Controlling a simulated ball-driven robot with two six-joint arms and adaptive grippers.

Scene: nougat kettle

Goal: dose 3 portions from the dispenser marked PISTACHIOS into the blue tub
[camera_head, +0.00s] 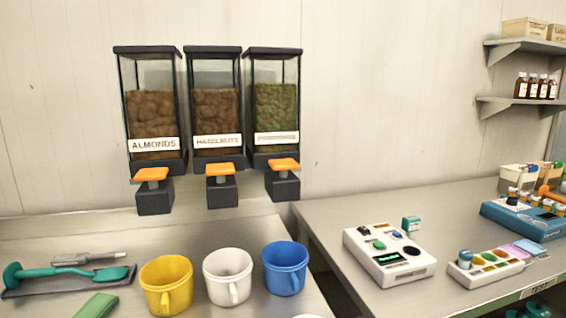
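Three dispensers stand in a row against the back wall. The right one (276,110) holds a greenish-brown fill; its label (277,138) is blurred. The middle one (216,110), labelled HAZELNUTS, and the left one (152,112), labelled ALMONDS, hold brown fill. Each has an orange lever on a dark block below; the right dispenser's orange lever (284,165) is above the blue tub's area. The blue tub (285,270) stands upright on the bench in front, right of the white and yellow tubs. Its inside looks empty as far as I see. Neither of my grippers is in view.
A white tub (228,278) and a yellow tub (166,287) stand left of the blue one. Green scoop (70,272) lies on a dark tray at left. A white device (388,255) sits on the right bench, beyond a gap between benches. Shelves hang at upper right.

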